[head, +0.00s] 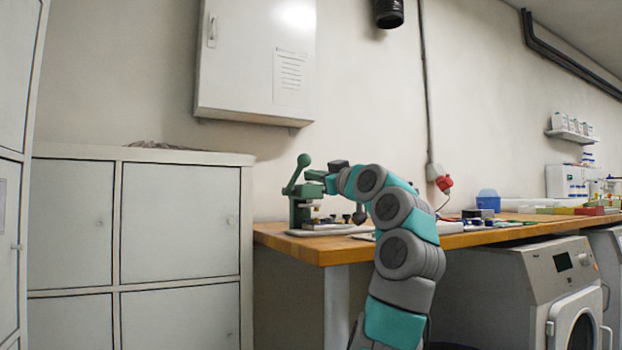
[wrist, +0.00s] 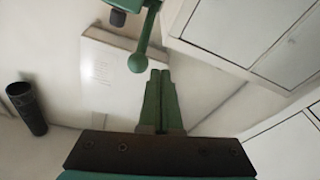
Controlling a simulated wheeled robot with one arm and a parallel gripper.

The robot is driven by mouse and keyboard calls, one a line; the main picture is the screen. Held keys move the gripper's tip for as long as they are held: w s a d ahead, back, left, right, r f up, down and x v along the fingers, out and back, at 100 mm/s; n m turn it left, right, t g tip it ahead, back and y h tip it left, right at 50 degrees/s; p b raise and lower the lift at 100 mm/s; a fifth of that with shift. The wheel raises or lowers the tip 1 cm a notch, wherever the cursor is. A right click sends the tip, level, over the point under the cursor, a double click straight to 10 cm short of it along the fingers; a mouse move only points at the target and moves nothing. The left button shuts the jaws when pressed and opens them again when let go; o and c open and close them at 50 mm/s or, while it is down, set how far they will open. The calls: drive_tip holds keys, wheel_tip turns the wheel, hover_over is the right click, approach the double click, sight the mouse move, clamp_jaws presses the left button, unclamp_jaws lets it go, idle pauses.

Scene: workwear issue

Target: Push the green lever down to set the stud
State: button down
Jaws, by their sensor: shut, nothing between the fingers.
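The green lever (head: 293,180) stands up from the green press (head: 299,212) on the workbench, tilted, with its ball knob at the top. In the wrist view the lever (wrist: 149,30) comes in from the top edge, and its ball knob sits just left of and beyond my fingertips. My gripper (head: 308,174) is beside the lever, to its right and a little below the knob in the head view. In the wrist view my gripper (wrist: 160,72) shows its green fingers closed together and empty. I see no contact with the lever. The stud cannot be made out.
The wooden workbench (head: 330,250) holds small items to the right of the press, with a blue tub (head: 488,200) farther along. Grey lockers (head: 180,225) stand at left. A white wall cabinet (head: 255,60) hangs above the press. A washing machine (head: 535,285) stands at right.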

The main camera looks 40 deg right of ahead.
drive_tip(key=v, duration=0.7)
drive_tip(key=shift+f+b, duration=0.35)
drive_tip(key=shift+b, duration=0.05)
drive_tip(key=shift+w, duration=0.1)
